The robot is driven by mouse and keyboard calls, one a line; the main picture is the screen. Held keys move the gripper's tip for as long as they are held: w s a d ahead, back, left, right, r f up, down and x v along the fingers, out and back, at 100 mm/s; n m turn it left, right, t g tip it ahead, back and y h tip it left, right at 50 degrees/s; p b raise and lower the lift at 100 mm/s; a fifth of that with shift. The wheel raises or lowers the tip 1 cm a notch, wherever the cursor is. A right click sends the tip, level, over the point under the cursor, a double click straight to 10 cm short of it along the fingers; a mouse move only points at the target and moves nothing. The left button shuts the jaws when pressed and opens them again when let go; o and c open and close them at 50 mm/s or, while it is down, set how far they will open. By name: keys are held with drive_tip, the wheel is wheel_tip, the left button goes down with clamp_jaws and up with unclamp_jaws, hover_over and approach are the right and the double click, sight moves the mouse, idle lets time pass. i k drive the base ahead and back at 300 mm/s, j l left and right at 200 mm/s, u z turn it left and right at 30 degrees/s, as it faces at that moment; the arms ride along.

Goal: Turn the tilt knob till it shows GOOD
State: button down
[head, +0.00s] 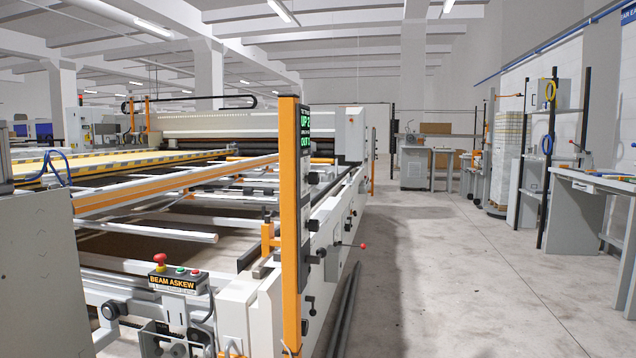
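The quilting gantry fills the left and middle of the head view. An orange post (289,220) stands at its near corner with a dark panel on its side. The panel's display (304,132) shows green text that seems to read UP 2 and OUT followed by an unclear character. Several black knobs sit on the panel and machine side, one low (309,303) and one higher (314,178). I cannot tell which is the tilt knob. I cannot make out the word GOOD. A sign (172,282) on the near control box reads BEAM ASKEW. My gripper is not in view.
A lever with a red ball (362,246) sticks out from the machine's side into the aisle. Dark pipes (345,312) lie along its base. The grey floor (450,270) to the right is clear, up to a workbench (580,215) by the right wall.

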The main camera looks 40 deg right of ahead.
sight(313, 178)
drive_tip(key=k+l, duration=0.1)
drive_tip(key=l, duration=0.65)
drive_tip(key=k+l+z, duration=0.1)
drive_tip(key=l, duration=0.6)
drive_tip(key=k+l, duration=0.1)
drive_tip(key=l, duration=0.65)
drive_tip(key=z, duration=0.05)
